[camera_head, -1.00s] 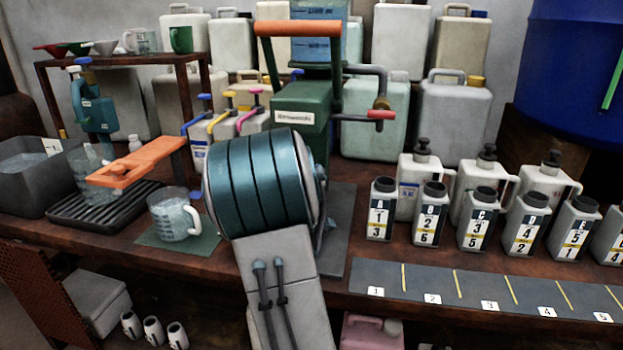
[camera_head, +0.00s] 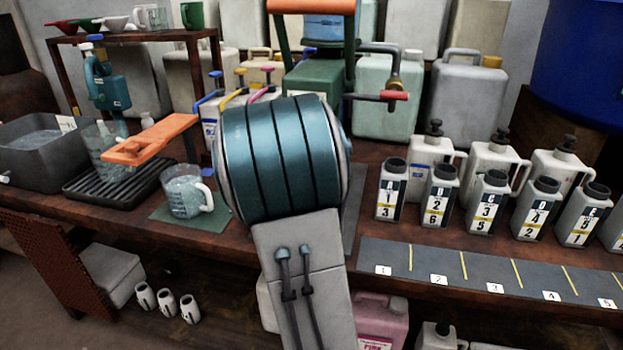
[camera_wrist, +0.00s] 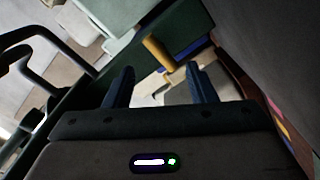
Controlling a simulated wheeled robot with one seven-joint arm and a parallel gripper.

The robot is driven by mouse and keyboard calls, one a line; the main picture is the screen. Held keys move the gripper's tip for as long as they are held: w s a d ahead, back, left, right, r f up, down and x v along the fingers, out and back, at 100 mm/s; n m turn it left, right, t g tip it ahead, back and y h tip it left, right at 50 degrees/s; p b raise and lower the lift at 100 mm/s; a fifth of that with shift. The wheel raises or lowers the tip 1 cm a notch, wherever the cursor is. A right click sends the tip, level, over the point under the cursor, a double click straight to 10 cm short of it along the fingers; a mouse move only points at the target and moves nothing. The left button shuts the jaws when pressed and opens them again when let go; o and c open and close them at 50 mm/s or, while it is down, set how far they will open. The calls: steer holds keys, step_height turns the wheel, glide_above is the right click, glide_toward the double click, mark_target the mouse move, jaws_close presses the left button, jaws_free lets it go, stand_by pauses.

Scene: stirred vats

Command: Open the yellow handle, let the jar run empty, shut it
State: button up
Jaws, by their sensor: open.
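A yellow handle (camera_head: 234,97) shows in the head view, left of my arm, between a blue handle (camera_head: 208,102) and a pink handle (camera_head: 262,94). Pale containers stand behind these handles; I cannot tell which one is the jar. In the wrist view a short yellow bar (camera_wrist: 158,54) shows just beyond the fingertips, near a green surface; I cannot tell whether it is the same handle. My gripper (camera_wrist: 159,76) is open, with its two dark blue fingers apart and nothing seen between them. In the head view my arm hides the gripper.
A clear measuring jug (camera_head: 186,192) stands on a green mat (camera_head: 207,221). An orange lever (camera_head: 150,142) sticks out above the black rack (camera_head: 113,184). A green press (camera_head: 318,82) stands behind my arm. Several labelled bottles (camera_head: 438,187) stand behind a numbered strip (camera_head: 400,259) at right.

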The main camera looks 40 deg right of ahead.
steer(key=p+v, duration=0.1)
steer(key=v, duration=0.6)
steer(key=shift+s+a, duration=0.1)
steer(key=shift+s, duration=0.1)
